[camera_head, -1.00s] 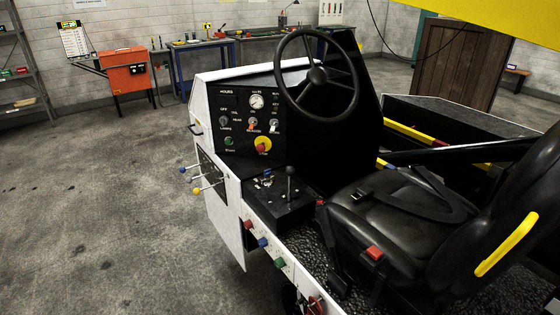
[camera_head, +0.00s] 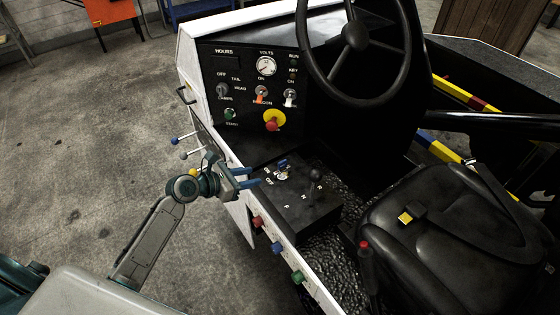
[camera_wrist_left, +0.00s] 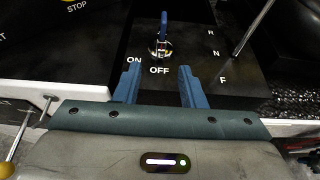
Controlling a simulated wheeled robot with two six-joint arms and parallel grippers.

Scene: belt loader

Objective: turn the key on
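The key (camera_head: 283,164) has a blue head and sits in a round lock on the black side console (camera_head: 300,210), beside ON and OFF labels. In the left wrist view the key (camera_wrist_left: 163,26) stands straight ahead, beyond the fingertips, with ON to the left of its lock and OFF just below it. I cannot tell which label it is set to. My left gripper (camera_head: 252,178) is just left of the key in the head view. Its two blue fingers (camera_wrist_left: 160,70) are open, apart and empty, not touching the key. My right gripper is not in view.
A black shift lever (camera_head: 316,176) with R, N and F marks stands right of the key. The dash panel (camera_head: 243,62) with a yellow-and-red stop button (camera_head: 273,120) is behind. The steering wheel (camera_head: 356,36) and seat (camera_head: 420,235) are to the right.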

